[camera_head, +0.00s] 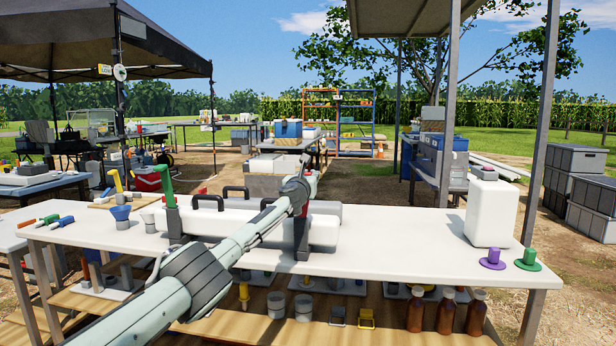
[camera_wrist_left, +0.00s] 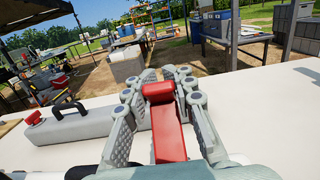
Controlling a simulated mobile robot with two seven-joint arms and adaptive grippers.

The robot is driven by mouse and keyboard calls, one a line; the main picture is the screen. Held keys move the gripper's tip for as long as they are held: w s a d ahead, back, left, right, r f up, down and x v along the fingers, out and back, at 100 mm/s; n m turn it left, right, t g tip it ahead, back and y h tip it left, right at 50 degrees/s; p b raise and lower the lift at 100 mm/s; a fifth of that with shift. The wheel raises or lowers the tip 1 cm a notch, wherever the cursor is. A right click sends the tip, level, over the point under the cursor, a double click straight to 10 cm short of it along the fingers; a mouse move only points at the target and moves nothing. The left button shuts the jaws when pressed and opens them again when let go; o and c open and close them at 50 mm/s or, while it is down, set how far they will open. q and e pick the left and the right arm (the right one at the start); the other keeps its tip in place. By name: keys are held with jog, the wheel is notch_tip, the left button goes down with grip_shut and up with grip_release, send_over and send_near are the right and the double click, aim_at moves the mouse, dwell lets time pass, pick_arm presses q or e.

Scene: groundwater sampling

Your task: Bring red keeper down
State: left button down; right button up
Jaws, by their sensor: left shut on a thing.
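The red keeper (camera_wrist_left: 168,135) is a red bar with a wider block at its far end. In the left wrist view it lies between the two grey fingers of my left gripper (camera_wrist_left: 160,88), which is shut on it. In the head view my left gripper (camera_head: 303,187) is above the white table, at the right part of a long white body with black handles. Only a little red shows beside the fingers there. A dark upright post (camera_head: 301,235) stands below the gripper. A raised green lever (camera_head: 168,187) stands on a similar post at the left. My right gripper is not in view.
A white jug (camera_head: 491,212), a purple piece (camera_head: 492,260) and a green piece (camera_head: 528,261) stand at the table's right end. Brown bottles (camera_head: 445,311) are on the shelf below. The table (camera_head: 400,250) is clear right of the gripper.

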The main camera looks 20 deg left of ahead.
pick_arm(q)
jog(key=shift+d+f, duration=0.3)
jog(key=shift+f, duration=0.6)
jog(key=c, duration=1.2)
grip_release()
jog(key=shift+r, duration=0.15)
jog(key=shift+a+r, duration=0.15)
jog(key=shift+r, duration=0.05)
jog(key=shift+s+a+r, duration=0.1)
jog(key=shift+s+r, duration=0.05)
jog(key=shift+s, duration=0.2)
jog(key=v, duration=1.1)
jog(key=shift+s+d, duration=0.15)
jog(key=shift+d, duration=0.2)
